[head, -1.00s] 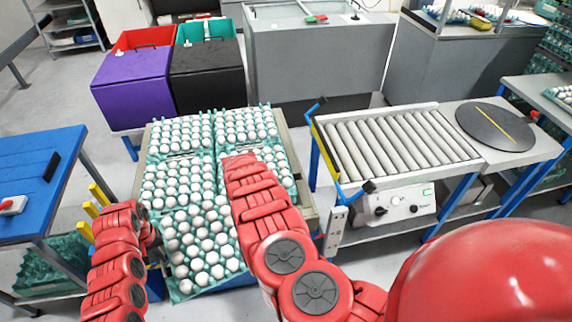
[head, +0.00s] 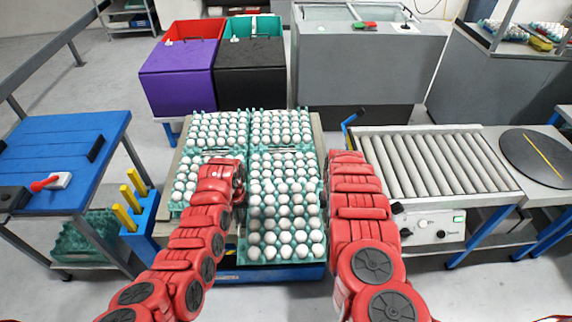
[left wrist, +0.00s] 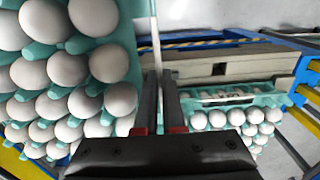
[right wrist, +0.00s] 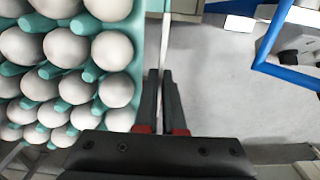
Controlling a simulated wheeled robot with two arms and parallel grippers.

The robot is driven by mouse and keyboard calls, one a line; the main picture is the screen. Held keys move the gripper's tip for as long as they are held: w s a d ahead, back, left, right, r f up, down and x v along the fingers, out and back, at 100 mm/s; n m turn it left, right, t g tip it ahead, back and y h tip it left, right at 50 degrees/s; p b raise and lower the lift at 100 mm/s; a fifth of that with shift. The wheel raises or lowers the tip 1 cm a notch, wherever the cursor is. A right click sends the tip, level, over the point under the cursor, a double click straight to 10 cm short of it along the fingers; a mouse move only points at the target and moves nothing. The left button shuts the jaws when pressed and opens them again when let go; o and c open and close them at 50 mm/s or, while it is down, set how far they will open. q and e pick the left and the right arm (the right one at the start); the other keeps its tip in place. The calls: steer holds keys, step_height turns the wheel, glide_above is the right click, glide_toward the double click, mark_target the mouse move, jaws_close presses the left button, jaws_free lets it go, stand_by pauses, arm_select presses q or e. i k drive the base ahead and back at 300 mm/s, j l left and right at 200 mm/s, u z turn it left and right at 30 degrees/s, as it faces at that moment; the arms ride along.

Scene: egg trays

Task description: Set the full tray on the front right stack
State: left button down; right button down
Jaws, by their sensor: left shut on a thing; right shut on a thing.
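The full tray is a green tray of white eggs (head: 243,256), held level between my two grippers at the front right. In the head view it overlaps the near part of the front right stack (head: 314,160); I cannot tell the gap below it. My left gripper (head: 242,197) is shut on its left edge; the jaws show in the left wrist view (left wrist: 163,95). My right gripper is shut on its right edge in the right wrist view (right wrist: 162,95); in the head view my right arm mostly hides it.
Two back stacks and a front left stack (head: 172,205) of egg trays share the platform. A roller conveyor (head: 420,165) stands close at right. A blue table (head: 60,155) and yellow posts (head: 130,197) stand at left. Purple (head: 178,80) and black bins stand behind.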

mark_target(284, 170)
steer(key=i, duration=0.9)
